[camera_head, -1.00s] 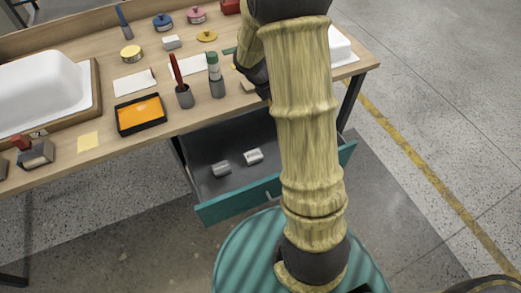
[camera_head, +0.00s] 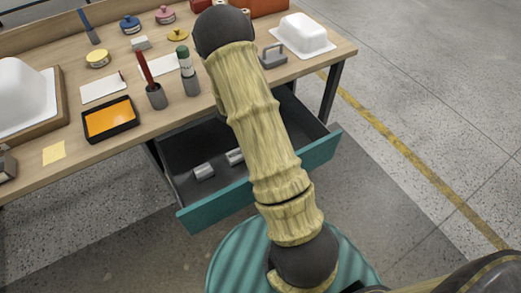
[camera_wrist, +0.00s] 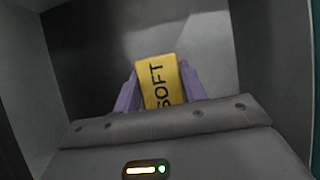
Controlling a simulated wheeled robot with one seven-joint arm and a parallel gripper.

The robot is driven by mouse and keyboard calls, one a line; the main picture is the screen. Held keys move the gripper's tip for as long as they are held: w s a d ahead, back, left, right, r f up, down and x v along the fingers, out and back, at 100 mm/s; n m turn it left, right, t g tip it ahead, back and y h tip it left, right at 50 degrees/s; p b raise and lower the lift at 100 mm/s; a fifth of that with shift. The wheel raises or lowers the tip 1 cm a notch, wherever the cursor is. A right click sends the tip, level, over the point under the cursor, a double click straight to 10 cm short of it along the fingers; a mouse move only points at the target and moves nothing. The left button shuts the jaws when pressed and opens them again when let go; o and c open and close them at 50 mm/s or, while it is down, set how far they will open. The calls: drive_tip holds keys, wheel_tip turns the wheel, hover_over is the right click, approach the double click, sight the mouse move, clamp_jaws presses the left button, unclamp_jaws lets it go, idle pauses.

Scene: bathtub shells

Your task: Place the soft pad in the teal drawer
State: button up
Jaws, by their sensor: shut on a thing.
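The soft pad (camera_wrist: 158,72) is a yellow block with "SOFT" in black letters. In the wrist view it sits between the two purple fingers of my gripper (camera_wrist: 160,88), which is shut on it. Grey walls surround it there, apparently the inside of the drawer (camera_wrist: 268,50), with teal at the picture's edges. In the head view the teal drawer (camera_head: 215,206) is pulled open under the table. My arm crosses in front of the drawer and hides my gripper and the pad. I cannot tell whether the pad touches the drawer floor.
On the wooden table (camera_head: 60,186) stand an orange tray (camera_head: 109,119), cups with tools (camera_head: 156,96), a grey handled block (camera_head: 272,58) and white tub shells (camera_head: 303,36). Floor to the right is clear.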

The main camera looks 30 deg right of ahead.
wheel_tip(320, 180, down, 3)
drive_tip(key=shift+f, duration=0.15)
drive_tip(key=shift+b, duration=0.3)
drive_tip(key=shift+f+b, duration=0.6)
drive_tip(key=shift+f, duration=1.5)
drive_tip(key=shift+f, duration=0.2)
drive_tip(key=o, duration=0.9)
drive_tip(key=shift+r, duration=0.1)
